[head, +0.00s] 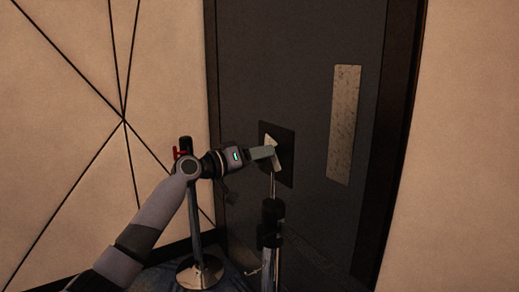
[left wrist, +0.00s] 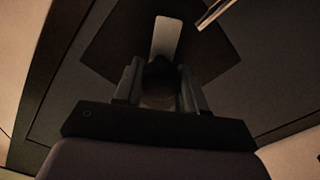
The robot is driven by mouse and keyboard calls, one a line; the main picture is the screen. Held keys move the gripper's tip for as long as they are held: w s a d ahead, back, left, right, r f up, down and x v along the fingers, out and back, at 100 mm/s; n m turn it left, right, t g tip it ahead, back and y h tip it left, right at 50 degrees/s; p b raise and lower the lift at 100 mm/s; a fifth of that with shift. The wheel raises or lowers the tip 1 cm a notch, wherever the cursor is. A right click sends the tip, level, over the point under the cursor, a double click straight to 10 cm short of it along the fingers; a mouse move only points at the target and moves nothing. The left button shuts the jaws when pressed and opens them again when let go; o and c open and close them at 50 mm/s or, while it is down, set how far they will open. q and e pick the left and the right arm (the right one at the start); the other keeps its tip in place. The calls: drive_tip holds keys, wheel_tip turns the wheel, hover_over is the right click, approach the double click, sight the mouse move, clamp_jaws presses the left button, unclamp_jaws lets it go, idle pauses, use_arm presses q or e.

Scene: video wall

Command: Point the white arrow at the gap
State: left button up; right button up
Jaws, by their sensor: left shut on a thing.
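The white arrow (head: 275,143) is a pale pointer on a black square plate (head: 285,176), which is fixed to a dark door-like panel. My left gripper (head: 270,153) reaches in from the left and covers part of the arrow. In the left wrist view, its fingers (left wrist: 160,75) are closed on a dark round part at the arrow. The pale end of the arrow (left wrist: 166,36) shows beyond the fingers, over the black plate (left wrist: 110,40). I cannot make out the gap or which end of the arrow is its tip. My right gripper is not in view.
A pale upright strip (head: 344,125) is on the panel right of the plate. A stand with a round metal base (head: 200,272) is behind my left arm. A dark post with a thin metal rod (head: 272,215) rises just below the plate. Padded beige walls flank the panel.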

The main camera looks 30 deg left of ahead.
use_arm(q)
drive_tip(key=n+p, duration=0.1)
drive_tip(key=n, duration=0.1)
drive_tip(key=n+p, duration=0.1)
drive_tip(key=shift+a+r+n, duration=0.1)
drive_tip(key=shift+r+n, duration=0.1)
drive_tip(key=shift+n, duration=0.2)
drive_tip(key=n+p, duration=0.4)
drive_tip(key=n, duration=0.1)
drive_tip(key=shift+f, duration=0.1)
drive_tip(key=shift+f+n+p, duration=0.1)
drive_tip(key=shift+n+p, duration=0.55)
drive_tip(key=shift+n, duration=0.35)
drive_tip(key=shift+a, duration=0.1)
drive_tip(key=o, duration=1)
drive_tip(key=shift+f, duration=0.1)
drive_tip(key=shift+b+v, duration=0.7)
drive_tip(key=shift+v, duration=2.85)
